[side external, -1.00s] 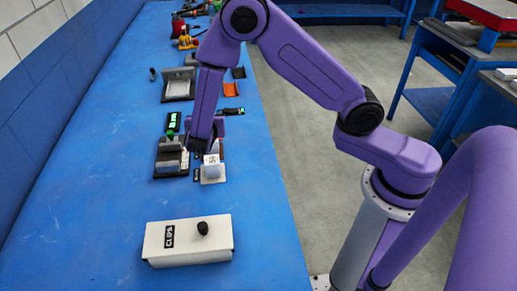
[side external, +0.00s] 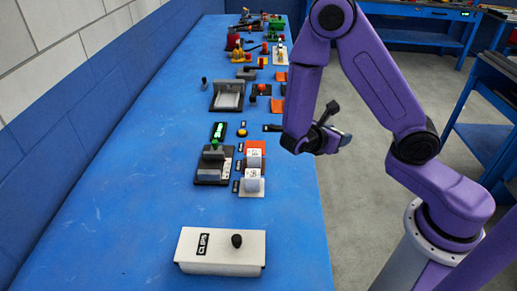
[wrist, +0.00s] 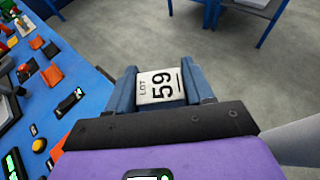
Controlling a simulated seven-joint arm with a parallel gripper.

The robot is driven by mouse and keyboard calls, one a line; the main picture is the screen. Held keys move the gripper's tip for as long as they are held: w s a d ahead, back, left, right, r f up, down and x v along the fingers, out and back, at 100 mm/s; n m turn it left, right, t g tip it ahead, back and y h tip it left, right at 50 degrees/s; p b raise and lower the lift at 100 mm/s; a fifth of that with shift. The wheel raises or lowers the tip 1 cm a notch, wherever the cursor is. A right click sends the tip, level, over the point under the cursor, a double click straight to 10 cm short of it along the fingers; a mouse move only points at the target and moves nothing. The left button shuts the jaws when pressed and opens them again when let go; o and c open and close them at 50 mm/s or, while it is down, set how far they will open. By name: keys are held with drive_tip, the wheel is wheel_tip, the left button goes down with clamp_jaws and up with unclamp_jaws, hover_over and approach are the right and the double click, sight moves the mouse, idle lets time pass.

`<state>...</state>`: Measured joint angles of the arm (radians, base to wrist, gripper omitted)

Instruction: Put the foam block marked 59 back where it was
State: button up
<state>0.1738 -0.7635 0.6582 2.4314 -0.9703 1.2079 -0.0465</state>
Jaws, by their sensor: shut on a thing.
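The foam block marked "LOT 59" (wrist: 162,87) is white and sits between the two blue-grey fingers of my gripper (wrist: 163,90) in the wrist view. Its label faces the camera. In the side view my gripper (side external: 335,128) is raised and turned to the right, past the table's right edge. The block cannot be clearly made out there.
A grey fixture on a black base (side external: 213,165) stands left of the labelled blocks, with a green-lit display (side external: 218,132) behind. A white box with a black knob (side external: 221,250) is at the front. The blue table (side external: 120,200) is clear on its left.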

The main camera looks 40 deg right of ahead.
drive_tip(key=s+a+m+g+y, duration=0.4)
drive_tip(key=s+m+g+y, duration=0.4)
drive_tip(key=s+m+g, duration=0.5)
drive_tip(key=w+a+m+t+y, duration=0.45)
drive_tip(key=a+m+y, duration=0.75)
drive_tip(key=m+y, duration=0.35)
drive_tip(key=w+m+t+y, duration=0.4)
drive_tip(key=w+m+t, duration=0.45)
drive_tip(key=w, duration=0.45)
drive_tip(key=w+d+m+t+h, duration=0.5)
drive_tip(key=w+d+m+t, duration=0.3)
drive_tip(key=w+d+t, duration=0.15)
drive_tip(key=shift+y, duration=0.25)
drive_tip(key=w+f, duration=0.3)
drive_tip(key=w, duration=0.1)
drive_tip(key=w+d+f, duration=0.1)
drive_tip(key=w+f, duration=0.2)
drive_tip(key=w, duration=0.1)
drive_tip(key=w+f, duration=0.3)
drive_tip(key=w, duration=0.2)
drive_tip(key=shift+d+f, duration=0.15)
drive_tip(key=shift+d, duration=0.1)
drive_tip(key=shift+w+f, duration=0.45)
drive_tip(key=shift+f, duration=0.05)
drive_tip(key=shift+w+f, duration=0.1)
drive_tip(key=shift+f, duration=1.55)
